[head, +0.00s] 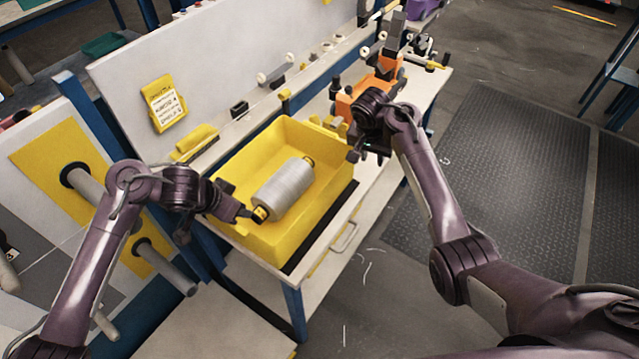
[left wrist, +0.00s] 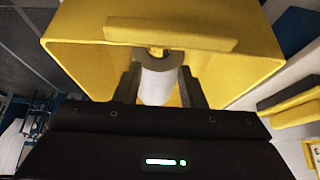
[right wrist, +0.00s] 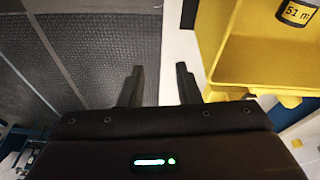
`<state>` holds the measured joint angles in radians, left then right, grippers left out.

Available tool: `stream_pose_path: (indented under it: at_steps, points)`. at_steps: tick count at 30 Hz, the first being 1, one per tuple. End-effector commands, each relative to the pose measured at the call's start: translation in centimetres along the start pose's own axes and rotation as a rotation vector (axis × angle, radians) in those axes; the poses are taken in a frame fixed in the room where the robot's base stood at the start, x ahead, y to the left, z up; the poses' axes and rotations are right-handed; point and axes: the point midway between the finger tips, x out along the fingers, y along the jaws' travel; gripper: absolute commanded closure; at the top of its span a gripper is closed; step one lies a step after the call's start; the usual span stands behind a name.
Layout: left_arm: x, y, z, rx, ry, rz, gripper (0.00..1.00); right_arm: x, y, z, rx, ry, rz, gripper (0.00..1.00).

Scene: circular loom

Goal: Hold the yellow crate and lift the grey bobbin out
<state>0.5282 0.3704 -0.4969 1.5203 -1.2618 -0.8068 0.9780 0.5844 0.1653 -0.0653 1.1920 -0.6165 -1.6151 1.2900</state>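The yellow crate (head: 318,228) stands on the bench. The grey bobbin (head: 284,190) lies in it on its side, with dark and yellow end caps. My left gripper (head: 243,211) is over the crate's left side, close to the bobbin's near end. In the left wrist view its fingers (left wrist: 161,88) are apart with the bobbin (left wrist: 157,82) showing between them; I cannot tell whether they touch it. My right gripper (head: 356,149) is beside the crate's far right corner. In the right wrist view its fingers (right wrist: 159,85) are apart and empty, with the crate (right wrist: 262,62) to their right.
An orange machine part (head: 366,88) stands on the bench beyond the right gripper. A small yellow tray (head: 195,142) lies behind the crate. A yellow label card (head: 164,104) is on the white back panel. Pegs (head: 90,182) stick out at the left. Open floor lies right of the bench.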

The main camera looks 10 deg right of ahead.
Motion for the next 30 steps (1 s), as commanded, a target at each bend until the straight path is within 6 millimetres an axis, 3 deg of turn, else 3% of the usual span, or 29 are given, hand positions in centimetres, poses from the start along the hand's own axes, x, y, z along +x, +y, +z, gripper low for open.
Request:
stream_pose_path:
  at_steps: [1, 4, 9, 12, 17, 30]
  points:
    - [0.0, 0.0, 0.0, 0.000, 0.000, 0.000, 0.64, -1.4, -2.2, 2.2, -0.003, -0.026, -0.025, 0.70]
    - [0.0, 0.0, 0.0, 0.000, 0.000, 0.000, 0.64, -3.4, -4.8, 5.9, 0.010, -0.086, -0.047, 0.70]
    - [0.0, 0.0, 0.0, 0.000, 0.000, 0.000, 0.64, -4.1, -7.1, 11.3, 0.078, -0.199, -0.049, 0.70]
    - [0.0, 0.0, 0.0, 0.000, 0.000, 0.000, 0.64, -3.9, -7.5, 13.0, 0.110, -0.240, -0.041, 0.70]
    - [0.0, 0.0, 0.0, 0.000, 0.000, 0.000, 0.64, -2.9, -7.8, 14.0, 0.128, -0.260, -0.034, 0.70]
    - [0.0, 0.0, 0.0, 0.000, 0.000, 0.000, 0.64, 3.0, -8.1, 15.4, 0.126, -0.257, -0.034, 0.70]
